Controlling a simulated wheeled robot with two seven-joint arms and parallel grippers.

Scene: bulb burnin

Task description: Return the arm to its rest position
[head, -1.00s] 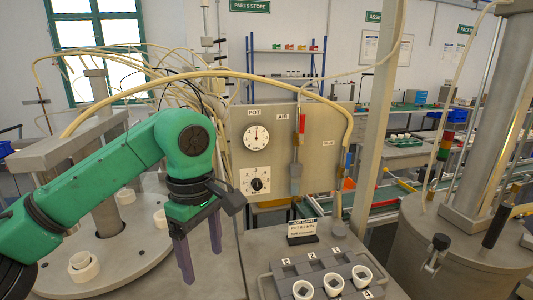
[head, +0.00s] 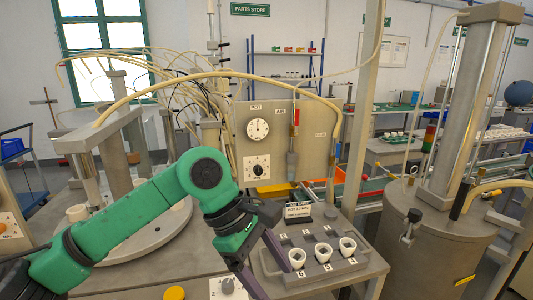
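My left arm is green and comes in from the left in the head view. Its gripper (head: 276,284) has two purple fingers pointing down and to the right. The fingers stand apart with nothing seen between them. The gripper is in front of and beside the left end of a grey tray (head: 334,269), and its fingers overlap the tray's left side in the picture. Whether they touch it cannot be told. Three white cups (head: 323,252) stand in a row in the tray. My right gripper is out of view.
A grey panel with a pot gauge (head: 257,129) and a black dial (head: 257,168) stands behind the tray. A round grey platform (head: 150,240) lies behind my arm. A large metal tank (head: 435,250) stands at right. A yellow button (head: 174,293) is at the front edge.

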